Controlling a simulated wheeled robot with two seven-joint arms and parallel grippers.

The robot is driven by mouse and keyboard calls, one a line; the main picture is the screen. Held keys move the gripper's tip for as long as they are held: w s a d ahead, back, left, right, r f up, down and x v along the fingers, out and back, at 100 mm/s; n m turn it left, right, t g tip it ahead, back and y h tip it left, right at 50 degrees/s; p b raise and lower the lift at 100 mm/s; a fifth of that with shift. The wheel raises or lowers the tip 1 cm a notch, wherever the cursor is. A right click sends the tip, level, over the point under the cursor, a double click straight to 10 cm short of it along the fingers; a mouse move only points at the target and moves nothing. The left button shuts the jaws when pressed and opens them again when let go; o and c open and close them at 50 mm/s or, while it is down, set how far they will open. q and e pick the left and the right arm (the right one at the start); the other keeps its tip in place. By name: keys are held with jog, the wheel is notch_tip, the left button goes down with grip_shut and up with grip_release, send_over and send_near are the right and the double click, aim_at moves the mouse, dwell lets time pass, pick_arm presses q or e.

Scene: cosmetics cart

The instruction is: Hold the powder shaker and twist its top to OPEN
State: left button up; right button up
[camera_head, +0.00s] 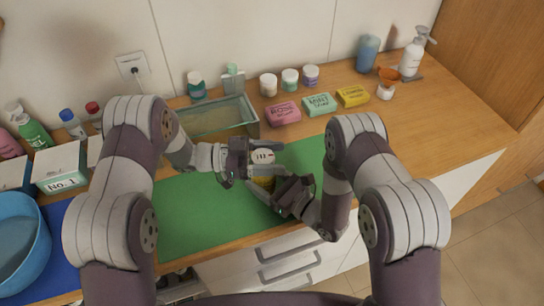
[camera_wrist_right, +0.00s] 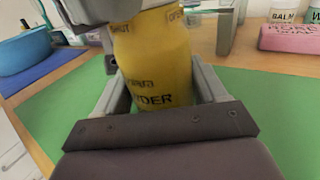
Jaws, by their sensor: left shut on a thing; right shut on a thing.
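The powder shaker has a yellow body and a pale, marked top (camera_head: 262,156). It stands over the green mat (camera_head: 190,215), mostly hidden between my two grippers in the head view. My left gripper (camera_head: 250,162) is shut on the shaker's top from the left. My right gripper (camera_head: 272,186) is shut on the yellow body, lower down and from the right. In the right wrist view the yellow body (camera_wrist_right: 155,65) with dark lettering sits between the two fingers, and part of my left gripper covers its upper end. I cannot tell the top's turn position.
A glass box (camera_head: 215,118) stands behind the mat. Pink (camera_head: 283,113), mint (camera_head: 320,104) and yellow (camera_head: 353,95) soaps lie behind right, with several small jars. A blue basin (camera_head: 20,245) and a white box (camera_head: 60,168) are at left. The counter at right is clear.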

pick_arm(q)
jog(key=o, duration=1)
jog(key=shift+w, duration=0.1)
jog(key=a, duration=1.2)
jog(key=shift+w, duration=0.25)
